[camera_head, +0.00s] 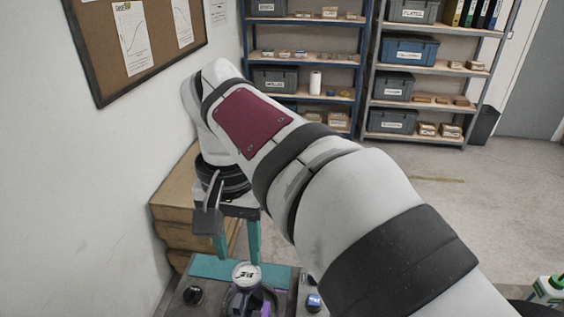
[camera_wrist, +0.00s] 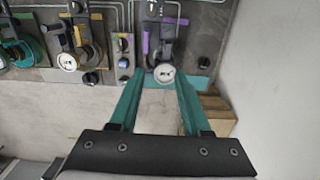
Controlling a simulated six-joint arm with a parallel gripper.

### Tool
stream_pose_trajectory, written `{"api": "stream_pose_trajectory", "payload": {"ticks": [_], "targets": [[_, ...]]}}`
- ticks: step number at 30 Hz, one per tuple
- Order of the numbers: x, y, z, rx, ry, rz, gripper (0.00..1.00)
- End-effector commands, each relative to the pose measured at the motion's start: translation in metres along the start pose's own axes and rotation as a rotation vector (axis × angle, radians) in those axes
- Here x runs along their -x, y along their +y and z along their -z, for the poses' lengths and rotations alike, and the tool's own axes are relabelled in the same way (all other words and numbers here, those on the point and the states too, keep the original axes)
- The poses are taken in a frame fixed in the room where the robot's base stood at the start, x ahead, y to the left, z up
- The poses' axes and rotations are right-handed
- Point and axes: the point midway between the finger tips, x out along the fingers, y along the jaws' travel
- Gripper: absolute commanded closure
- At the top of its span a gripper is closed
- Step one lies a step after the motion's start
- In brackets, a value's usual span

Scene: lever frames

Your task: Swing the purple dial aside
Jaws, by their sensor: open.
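A round dial (camera_head: 246,274) with a white face and dark marks sits on a dark fitting with purple parts (camera_head: 266,308). In the wrist view the dial (camera_wrist: 165,73) lies between the tips of my gripper, with purple strips (camera_wrist: 146,42) on the fitting behind it. My gripper (camera_head: 237,244) has teal fingers, spread apart and empty, pointing down above the dial. In the wrist view my gripper (camera_wrist: 160,79) is also open. I cannot tell whether either finger touches the dial. My arm hides part of the panel at right.
Black knobs (camera_head: 193,295) flank the dial. In the wrist view, a second white dial (camera_wrist: 68,61) and a green coiled fitting (camera_wrist: 20,53) are at left. A white bottle (camera_head: 548,290) is at lower right.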

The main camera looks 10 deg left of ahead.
Motion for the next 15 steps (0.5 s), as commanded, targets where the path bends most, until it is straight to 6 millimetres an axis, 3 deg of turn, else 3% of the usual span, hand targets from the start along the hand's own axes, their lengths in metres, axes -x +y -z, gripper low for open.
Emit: {"api": "stream_pose_trajectory", "payload": {"ticks": [2,5,15], "targets": [[0.001,-0.017,0.003,0.023,0.007,-0.005,0.53],[-0.01,-0.02,0.003,0.027,0.008,-0.009,0.53],[-0.106,-0.018,0.004,0.025,0.007,-0.007,0.53]]}}
